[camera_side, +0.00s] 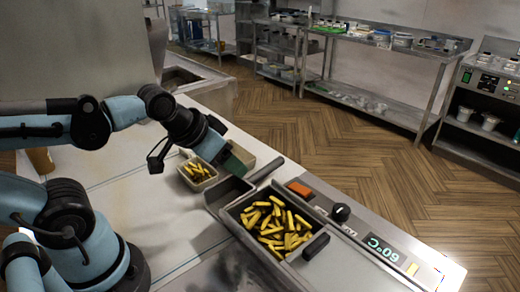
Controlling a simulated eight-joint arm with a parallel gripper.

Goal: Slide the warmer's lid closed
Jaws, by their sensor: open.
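The warmer (345,222) is a metal unit at lower right, with a lit display reading 60°C, a dark knob and an orange switch. Its well is uncovered and full of yellow fries (272,226). The lid (340,262) appears to be the flat grey panel at the near right of the well, with a black handle (315,246) at its edge by the fries. My gripper (238,163) is open, above and beyond the far left end of the well, apart from the lid handle. Its fingertips are hard to make out.
A grey metal scoop (230,191) lies at the warmer's far end, its handle (265,170) pointing up right, close to my gripper. A small tray of fries (197,171) and a beige container (238,152) stand on the counter behind. The counter left of the warmer (165,225) is clear.

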